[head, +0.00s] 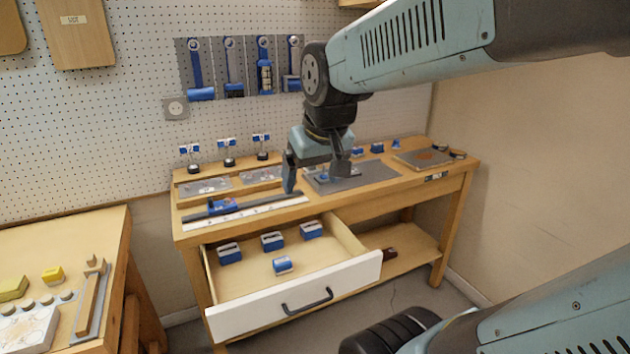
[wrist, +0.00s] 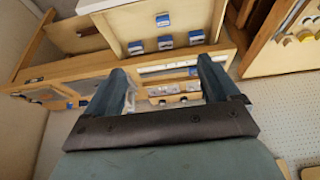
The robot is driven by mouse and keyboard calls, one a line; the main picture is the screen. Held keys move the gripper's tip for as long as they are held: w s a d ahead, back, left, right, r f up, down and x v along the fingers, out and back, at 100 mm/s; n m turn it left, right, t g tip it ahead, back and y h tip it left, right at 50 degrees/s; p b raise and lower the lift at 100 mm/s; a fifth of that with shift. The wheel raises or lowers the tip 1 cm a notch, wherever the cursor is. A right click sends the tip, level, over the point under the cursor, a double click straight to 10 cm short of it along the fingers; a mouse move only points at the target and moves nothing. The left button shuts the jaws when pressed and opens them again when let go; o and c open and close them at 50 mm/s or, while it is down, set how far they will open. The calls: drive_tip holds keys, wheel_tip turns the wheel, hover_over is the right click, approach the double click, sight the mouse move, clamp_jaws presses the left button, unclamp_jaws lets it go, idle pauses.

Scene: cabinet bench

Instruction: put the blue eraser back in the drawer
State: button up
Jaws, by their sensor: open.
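The white-fronted drawer (head: 292,300) of the wooden bench is pulled open. In it, three blue-and-white blocks (head: 272,241) stand in a row towards the back. A smaller blue block with a pale band, which looks like the blue eraser (head: 282,265), lies apart in front of them on the drawer floor. It also shows in the wrist view (wrist: 163,20), inside the open drawer (wrist: 120,22). My gripper (head: 316,180) is open above the bench top, behind the drawer. In the wrist view, nothing is between its fingers (wrist: 162,70).
The bench top (head: 352,195) holds a blue tool on a dark rail (head: 225,207), a grey mat (head: 355,177), small trays and blue pieces. Blue tools (head: 264,70) hang on the pegboard. Another table (head: 65,240) stands at left. The space above the drawer is clear.

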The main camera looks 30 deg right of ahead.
drive_tip(key=shift+t, duration=0.4)
drive_tip(key=s, duration=0.2)
drive_tip(key=s+r, duration=0.1)
drive_tip(key=s, duration=0.2)
drive_tip(key=shift+s+a+r, duration=0.1)
drive_tip(key=shift+s+a, duration=0.05)
drive_tip(key=shift+s, duration=0.1)
idle(0.6)
